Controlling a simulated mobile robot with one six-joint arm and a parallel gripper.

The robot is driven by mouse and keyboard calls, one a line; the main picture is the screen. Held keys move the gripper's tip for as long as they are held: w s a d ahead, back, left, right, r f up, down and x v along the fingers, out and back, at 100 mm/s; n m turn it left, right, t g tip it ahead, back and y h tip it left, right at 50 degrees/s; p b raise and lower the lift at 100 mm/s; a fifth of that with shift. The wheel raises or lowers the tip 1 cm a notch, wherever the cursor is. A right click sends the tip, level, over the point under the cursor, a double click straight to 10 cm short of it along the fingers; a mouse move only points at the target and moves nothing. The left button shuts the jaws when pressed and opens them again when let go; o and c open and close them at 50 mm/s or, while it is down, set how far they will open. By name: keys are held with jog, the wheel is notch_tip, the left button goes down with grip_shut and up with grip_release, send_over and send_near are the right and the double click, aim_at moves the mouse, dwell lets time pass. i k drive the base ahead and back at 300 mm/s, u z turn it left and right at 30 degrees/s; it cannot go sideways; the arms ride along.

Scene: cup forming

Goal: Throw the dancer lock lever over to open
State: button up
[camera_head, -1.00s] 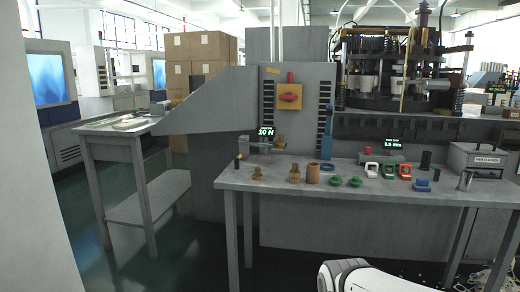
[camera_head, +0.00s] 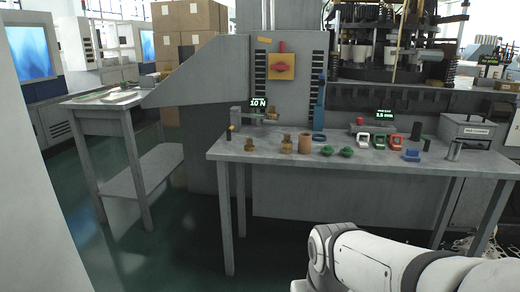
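No part is plainly marked as the dancer lock lever, so I cannot tell which it is. A blue upright lever-like piece (camera_head: 319,103) stands against the grey machine panel, behind the workbench. A short dark post with a yellow tip (camera_head: 229,132) stands at the bench's left end, beside a small grey fixture (camera_head: 256,118) under a "10 N" display (camera_head: 259,104). A yellow plate with a red knob (camera_head: 281,67) is on the panel. My white arm crosses the lower right. My gripper is not visible, and nothing is seen touching these parts.
The grey workbench (camera_head: 235,153) carries brass fittings (camera_head: 287,142), a brown cylinder (camera_head: 305,143), green knobs (camera_head: 346,152), coloured clamps (camera_head: 380,140) and a blue part (camera_head: 411,155). A grey box (camera_head: 467,131) stands at right. Open floor (camera_head: 165,250) lies at lower left.

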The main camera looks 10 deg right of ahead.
aim_at(229, 131)
jog(key=u, duration=0.6)
jog(key=i, duration=1.35)
jog(key=z, duration=0.45)
